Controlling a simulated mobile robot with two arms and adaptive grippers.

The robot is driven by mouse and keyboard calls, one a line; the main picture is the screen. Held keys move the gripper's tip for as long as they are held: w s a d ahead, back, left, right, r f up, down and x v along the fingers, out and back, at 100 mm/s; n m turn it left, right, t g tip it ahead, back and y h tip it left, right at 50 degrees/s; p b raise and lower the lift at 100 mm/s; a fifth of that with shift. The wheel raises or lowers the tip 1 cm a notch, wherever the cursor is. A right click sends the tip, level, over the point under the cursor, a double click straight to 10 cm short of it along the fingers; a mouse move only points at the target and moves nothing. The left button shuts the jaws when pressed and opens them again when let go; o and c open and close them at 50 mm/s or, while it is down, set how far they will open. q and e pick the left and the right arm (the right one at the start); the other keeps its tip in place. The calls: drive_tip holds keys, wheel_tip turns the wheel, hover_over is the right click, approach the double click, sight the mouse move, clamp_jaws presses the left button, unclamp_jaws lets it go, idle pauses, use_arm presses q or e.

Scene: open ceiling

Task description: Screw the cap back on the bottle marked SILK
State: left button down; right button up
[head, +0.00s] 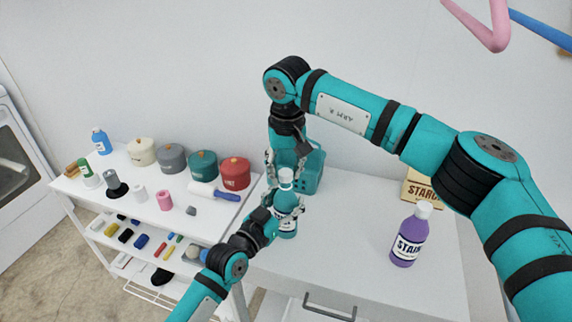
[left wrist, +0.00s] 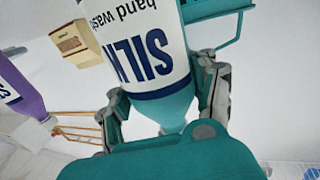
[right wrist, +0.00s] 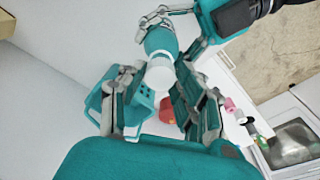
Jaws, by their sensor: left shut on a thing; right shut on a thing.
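The teal SILK bottle (head: 287,222) stands upright over the white counter; its label shows upside down in the left wrist view (left wrist: 140,60). My left gripper (head: 287,209) is shut around the bottle's body. The pale cap (head: 286,174) is at the bottle's top and shows as a white disc in the right wrist view (right wrist: 160,73). My right gripper (right wrist: 155,76) comes from above, its fingertips shut on the cap's two sides. The cap appears in line with the bottle; how tightly it sits on the neck cannot be told.
A purple STAIN bottle (head: 409,238) stands on the counter to the right, with a STARCH box (head: 423,193) behind it. A teal caddy (head: 314,172) is close behind the SILK bottle. Canisters (head: 203,165) and small items fill the left shelf. The front counter is clear.

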drive_tip(key=shift+f, duration=0.6)
idle(0.5)
